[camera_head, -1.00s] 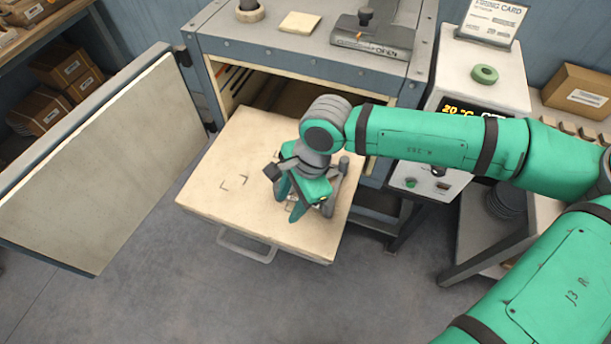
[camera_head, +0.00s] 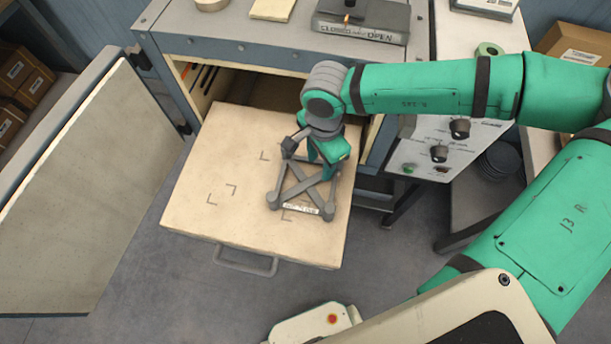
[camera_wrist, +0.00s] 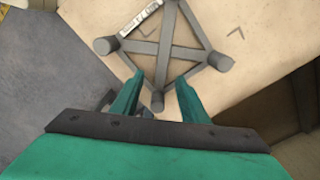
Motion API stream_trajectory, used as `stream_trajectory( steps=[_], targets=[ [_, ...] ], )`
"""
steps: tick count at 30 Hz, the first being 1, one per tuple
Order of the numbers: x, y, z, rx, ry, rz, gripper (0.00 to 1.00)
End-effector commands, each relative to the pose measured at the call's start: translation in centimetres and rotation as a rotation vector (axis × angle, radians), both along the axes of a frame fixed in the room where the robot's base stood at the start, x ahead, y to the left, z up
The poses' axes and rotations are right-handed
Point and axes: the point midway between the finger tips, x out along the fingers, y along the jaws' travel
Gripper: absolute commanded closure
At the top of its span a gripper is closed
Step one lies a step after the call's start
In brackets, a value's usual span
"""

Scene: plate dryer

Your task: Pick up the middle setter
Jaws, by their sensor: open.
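A grey setter, a square frame with crossed bars and corner posts, stands on the pulled-out pale shelf (camera_head: 200,160). In the head view the setter (camera_head: 302,184) is at the shelf's right side, with a small white label on its front bar. My gripper (camera_head: 328,165) is over its back right part and hides that corner. In the wrist view, the setter (camera_wrist: 172,50) lies ahead of my open gripper (camera_wrist: 160,82). One corner post appears between the two green fingers; I cannot tell whether they touch it. No other setter is visible on the shelf.
Corner marks (camera_head: 222,193) are drawn on the bare left part of the shelf. The dryer's open door (camera_head: 90,190) stands at the left. A control box (camera_head: 440,150) is right of the dryer. The shelf handle (camera_head: 246,262) sticks out in front.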

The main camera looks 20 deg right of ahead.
Motion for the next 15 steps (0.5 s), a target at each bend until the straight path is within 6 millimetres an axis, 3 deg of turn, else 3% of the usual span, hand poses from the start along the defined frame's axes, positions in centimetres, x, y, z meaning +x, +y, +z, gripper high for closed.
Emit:
stream_trajectory(
  steps=[8,15],
  targets=[
    [0.2,0.5,-2.1,0.001,0.001,0.011,0.59],
    [0.6,0.4,-5.3,0.002,0.002,0.001,0.59]
  ],
)
